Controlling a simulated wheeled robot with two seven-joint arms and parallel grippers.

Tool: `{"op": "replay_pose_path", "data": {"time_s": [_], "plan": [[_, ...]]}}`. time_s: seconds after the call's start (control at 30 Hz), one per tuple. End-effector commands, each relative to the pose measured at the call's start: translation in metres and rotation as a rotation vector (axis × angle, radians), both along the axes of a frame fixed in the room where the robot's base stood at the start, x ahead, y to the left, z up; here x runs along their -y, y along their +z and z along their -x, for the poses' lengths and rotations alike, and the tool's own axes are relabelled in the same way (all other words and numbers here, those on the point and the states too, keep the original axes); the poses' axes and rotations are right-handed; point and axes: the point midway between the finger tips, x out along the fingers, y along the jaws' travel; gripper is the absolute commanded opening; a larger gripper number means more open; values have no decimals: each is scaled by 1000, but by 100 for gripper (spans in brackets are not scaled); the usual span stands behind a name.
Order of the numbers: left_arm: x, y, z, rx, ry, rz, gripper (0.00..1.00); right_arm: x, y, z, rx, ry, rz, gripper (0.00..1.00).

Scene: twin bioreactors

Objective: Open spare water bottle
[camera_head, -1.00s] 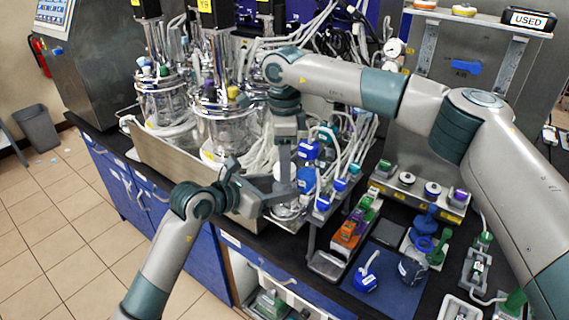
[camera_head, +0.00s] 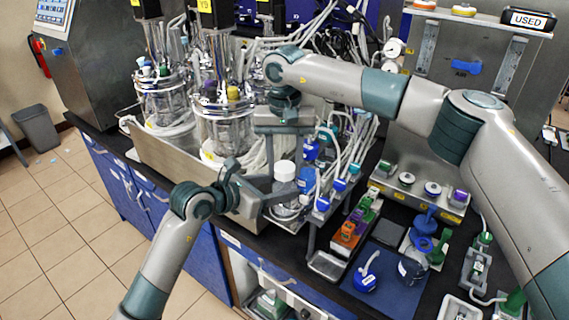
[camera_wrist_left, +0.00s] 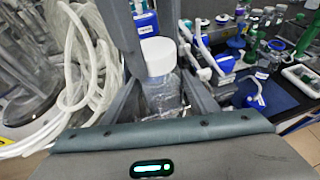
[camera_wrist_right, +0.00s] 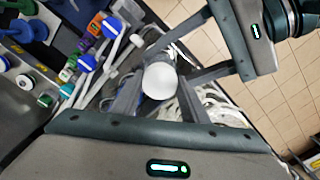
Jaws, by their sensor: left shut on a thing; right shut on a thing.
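The spare water bottle is a clear bottle (camera_wrist_left: 163,92) with a white screw cap (camera_wrist_left: 155,52). The cap also shows in the head view (camera_head: 285,170) and from above in the right wrist view (camera_wrist_right: 160,80). My left gripper (camera_head: 277,196) is shut around the bottle's body from the side and holds it upright in front of the bioreactor bench. My right gripper (camera_wrist_right: 158,88) points down from above and is shut on the cap. The cap sits on the bottle's top; I cannot tell whether its thread is loose.
Two glass bioreactors (camera_head: 222,125) with white tubing stand behind and left. Blue-capped bottles (camera_head: 307,180) are close on the right. A blue mat (camera_head: 400,292) with a blue-topped vessel (camera_head: 366,280) lies further right. Open floor (camera_head: 60,220) is at the left.

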Motion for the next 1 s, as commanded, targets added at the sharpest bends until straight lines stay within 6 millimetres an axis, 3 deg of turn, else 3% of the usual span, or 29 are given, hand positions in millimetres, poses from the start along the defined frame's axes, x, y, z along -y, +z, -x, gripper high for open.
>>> {"op": "replay_pose_path", "data": {"time_s": [0.53, 0.7, 0.97, 1.0], "plan": [[0, -1, 1, -1, -2, 0, 0, 2, 1, -1, 2, 801, 1, 14], [0, -1, 1, -1, -2, 0, 0, 2, 1, -2, 2, 906, 2, 14], [0, -1, 1, -2, -2, -1, 0, 2, 1, -2, 2, 911, 2, 14], [0, -1, 1, -2, -2, -1, 0, 2, 1, -2, 2, 911, 2, 45]]}}
